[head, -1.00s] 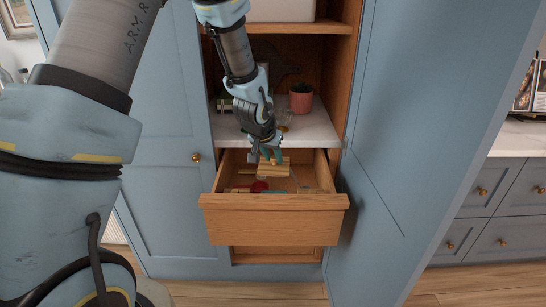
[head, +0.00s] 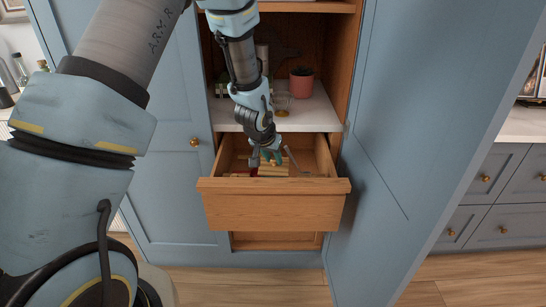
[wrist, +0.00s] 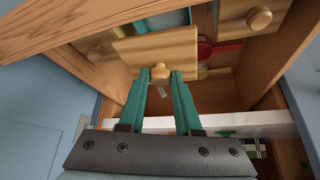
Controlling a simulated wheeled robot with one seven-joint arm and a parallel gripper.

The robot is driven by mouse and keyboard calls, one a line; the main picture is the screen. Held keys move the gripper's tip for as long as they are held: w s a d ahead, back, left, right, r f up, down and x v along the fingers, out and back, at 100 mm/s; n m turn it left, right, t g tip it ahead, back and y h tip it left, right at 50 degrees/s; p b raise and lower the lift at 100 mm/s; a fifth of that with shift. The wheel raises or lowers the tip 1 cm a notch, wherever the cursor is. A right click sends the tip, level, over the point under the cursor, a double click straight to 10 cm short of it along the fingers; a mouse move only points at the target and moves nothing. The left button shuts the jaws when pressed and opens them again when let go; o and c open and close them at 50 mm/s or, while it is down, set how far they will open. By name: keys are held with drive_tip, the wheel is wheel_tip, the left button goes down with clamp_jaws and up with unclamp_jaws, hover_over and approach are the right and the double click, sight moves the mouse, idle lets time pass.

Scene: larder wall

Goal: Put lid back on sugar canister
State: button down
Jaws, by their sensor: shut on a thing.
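A square pale wooden lid with a round knob (wrist: 158,45) is in the open drawer area in the wrist view. My gripper (wrist: 161,76) has its teal fingers shut on the lid's knob. In the head view my gripper (head: 267,158) is inside the drawer, behind its front. The lid is only partly seen there, beside the fingers. A second wooden lid with a knob (wrist: 260,18) lies in the drawer in the wrist view. I cannot tell for certain which thing is the sugar canister; a clear glass vessel (head: 282,103) stands on the shelf behind my arm.
The wooden drawer (head: 275,208) stands pulled out below the white shelf (head: 318,115). A red utensil (wrist: 228,52) lies in the drawer. A terracotta pot with a plant (head: 302,86) stands on the shelf. An open blue door (head: 420,130) bounds the right side.

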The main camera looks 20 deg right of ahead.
sight(272, 169)
drive_tip(key=shift+s+f+n+b, duration=0.1)
drive_tip(key=shift+n+b, duration=0.2)
drive_tip(key=shift+b, duration=0.35)
drive_tip(key=shift+f+b, duration=2.15)
drive_tip(key=shift+f, duration=0.5)
drive_tip(key=shift+f+b, duration=0.6)
drive_tip(key=shift+b, duration=0.15)
drive_tip(key=shift+c, duration=0.2)
unclamp_jaws()
idle(0.6)
drive_tip(key=shift+r, duration=0.1)
drive_tip(key=shift+r+p, duration=2.3)
drive_tip(key=shift+r, duration=1.15)
